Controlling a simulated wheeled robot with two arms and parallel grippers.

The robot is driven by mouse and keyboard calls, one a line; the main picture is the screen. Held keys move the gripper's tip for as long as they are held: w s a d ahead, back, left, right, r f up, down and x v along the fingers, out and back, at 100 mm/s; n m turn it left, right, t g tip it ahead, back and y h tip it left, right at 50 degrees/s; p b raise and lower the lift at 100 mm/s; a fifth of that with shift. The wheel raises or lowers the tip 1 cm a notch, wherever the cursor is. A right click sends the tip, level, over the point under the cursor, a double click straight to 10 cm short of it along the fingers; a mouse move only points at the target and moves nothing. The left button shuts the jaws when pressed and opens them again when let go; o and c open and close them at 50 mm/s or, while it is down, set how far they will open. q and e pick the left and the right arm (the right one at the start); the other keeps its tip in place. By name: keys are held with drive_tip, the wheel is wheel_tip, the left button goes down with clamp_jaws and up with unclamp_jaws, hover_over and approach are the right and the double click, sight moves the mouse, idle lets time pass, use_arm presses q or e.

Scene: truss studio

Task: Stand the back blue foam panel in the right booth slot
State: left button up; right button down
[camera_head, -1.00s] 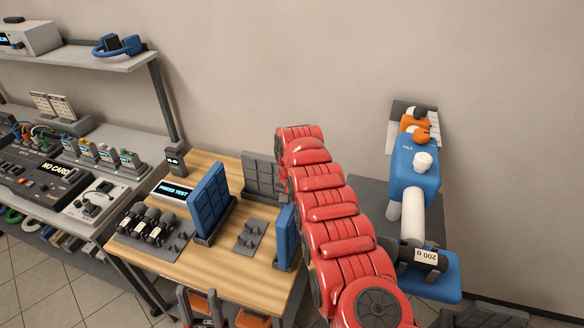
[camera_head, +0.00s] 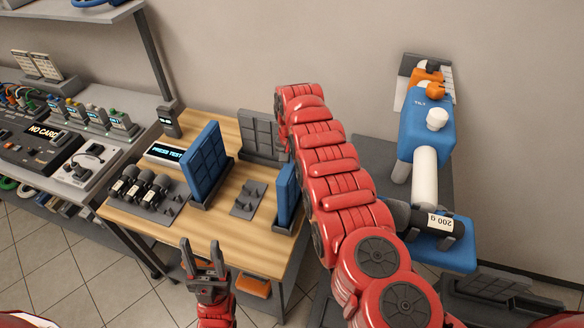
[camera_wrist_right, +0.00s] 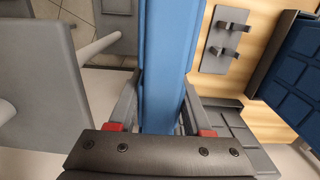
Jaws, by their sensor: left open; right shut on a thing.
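A blue foam panel (camera_head: 287,195) stands upright at the table's right side, partly hidden behind my right arm. A dark grey slot base (camera_head: 285,228) shows at its foot; how deeply it is seated cannot be told. My right gripper (camera_wrist_right: 163,110) is shut on this panel (camera_wrist_right: 168,60) in the right wrist view; in the head view my arm hides this gripper. A second blue panel (camera_head: 206,165) stands upright in a base to the left; it also shows in the right wrist view (camera_wrist_right: 296,70). My left gripper (camera_head: 205,262) is open and empty in front of the table.
A grey panel (camera_head: 259,134) stands at the table's back. A small grey bracket (camera_head: 248,200) lies between the blue panels. A rack of dark cylinders (camera_head: 145,190) and a "PRESS TEST" display (camera_head: 180,153) are at left. The table's front (camera_head: 215,245) is clear.

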sight(292, 160)
idle(0.8)
drive_tip(key=shift+s+p, duration=0.15)
drive_tip(key=shift+p, duration=0.6)
drive_tip(key=shift+f+b, duration=0.6)
drive_tip(key=shift+f, duration=0.1)
drive_tip(key=c, duration=0.6)
unclamp_jaws()
wheel_tip(292, 160, up, 6)
drive_tip(key=p, duration=0.5)
wheel_tip(292, 160, up, 5)
drive_tip(key=p, duration=0.4)
drive_tip(key=shift+r, duration=0.1)
